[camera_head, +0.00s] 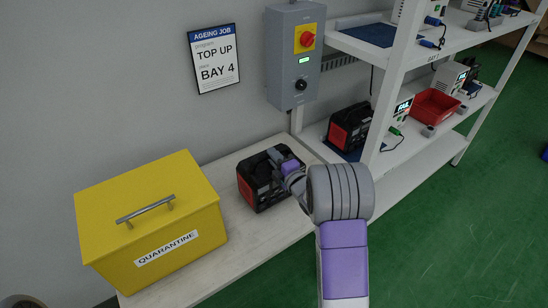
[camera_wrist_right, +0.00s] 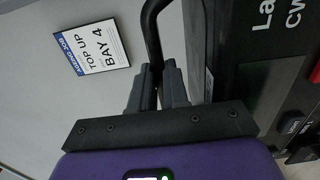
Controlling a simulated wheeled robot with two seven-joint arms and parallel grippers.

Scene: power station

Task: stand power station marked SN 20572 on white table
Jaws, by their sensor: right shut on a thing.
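A black and red power station (camera_head: 262,182) stands upright on the white table (camera_head: 187,278), to the right of the yellow box. My right gripper (camera_head: 284,165) is at its top, shut on the black carry handle. In the right wrist view the gripper's grey fingers (camera_wrist_right: 158,90) close around the handle (camera_wrist_right: 152,38), and the power station's dark side (camera_wrist_right: 265,75) fills the right. Its serial mark cannot be read. A second black and red power station (camera_head: 349,128) sits on a blue mat on the shelf. My left gripper is not in view.
A yellow QUARANTINE box (camera_head: 150,215) stands on the table's left. A grey control box (camera_head: 294,55) with a red knob and an ageing job sign (camera_head: 214,59) are on the wall. The shelf rack (camera_head: 395,65) at right holds a red bin (camera_head: 435,106) and testers.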

